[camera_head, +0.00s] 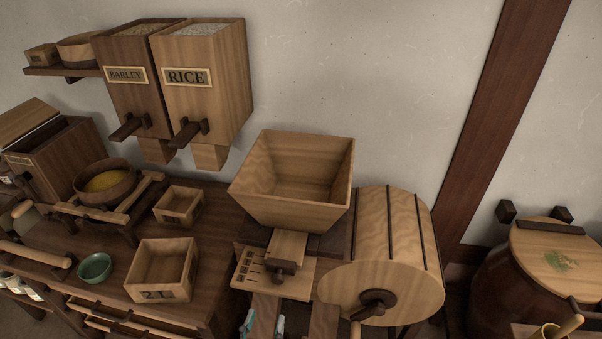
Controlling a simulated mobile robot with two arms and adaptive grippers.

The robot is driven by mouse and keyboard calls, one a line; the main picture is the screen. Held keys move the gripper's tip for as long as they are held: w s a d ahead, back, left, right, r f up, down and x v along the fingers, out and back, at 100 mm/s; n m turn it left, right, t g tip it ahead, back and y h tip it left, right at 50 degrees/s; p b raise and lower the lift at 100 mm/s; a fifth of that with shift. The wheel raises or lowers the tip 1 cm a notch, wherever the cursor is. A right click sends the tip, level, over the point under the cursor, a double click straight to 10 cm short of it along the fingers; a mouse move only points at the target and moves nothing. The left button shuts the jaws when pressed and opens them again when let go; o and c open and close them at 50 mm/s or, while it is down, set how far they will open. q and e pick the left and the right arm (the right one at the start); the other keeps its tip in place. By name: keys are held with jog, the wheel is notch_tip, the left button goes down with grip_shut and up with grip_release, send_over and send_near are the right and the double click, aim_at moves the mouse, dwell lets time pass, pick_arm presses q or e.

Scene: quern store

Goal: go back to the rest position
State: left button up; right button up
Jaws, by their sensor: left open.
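My left gripper (264,325) shows only in part at the bottom edge, below the wooden mill. Its two light fingertips with teal parts stand apart, and it is open. I see nothing between the fingertips. Brown wood of the mill's lower part shows between and beside them. The rest of that gripper and its arm are cut off by the frame. My right gripper is not in view.
The mill's hopper (300,170) and its round drum (385,260) stand just above the gripper. To the left, the table holds an open box (162,270), a smaller box (178,205) and a green bowl (95,268). A lidded barrel (545,260) stands right.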

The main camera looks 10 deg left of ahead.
pick_arm(q)
jog(key=s+f+m+g+h, duration=0.1)
jog(key=s+f+g, duration=0.45)
jog(key=f, duration=0.85)
jog(key=s+f+m+g+h, duration=0.1)
jog(key=s+f+g, duration=0.4)
jog(key=f, duration=1)
jog(key=s+a+f+g+y, duration=0.1)
jog(key=s+a+f+g, duration=0.2)
jog(key=s, duration=0.7)
jog(key=s+a+f+g+y, duration=0.1)
jog(key=s+a+f+g, duration=0.2)
jog(key=s+a+f, duration=0.4)
jog(key=s+f, duration=0.2)
jog(key=s, duration=0.2)
jog(key=shift+f+y, duration=0.25)
jog(key=shift+y, duration=0.05)
jog(key=shift+g, duration=0.25)
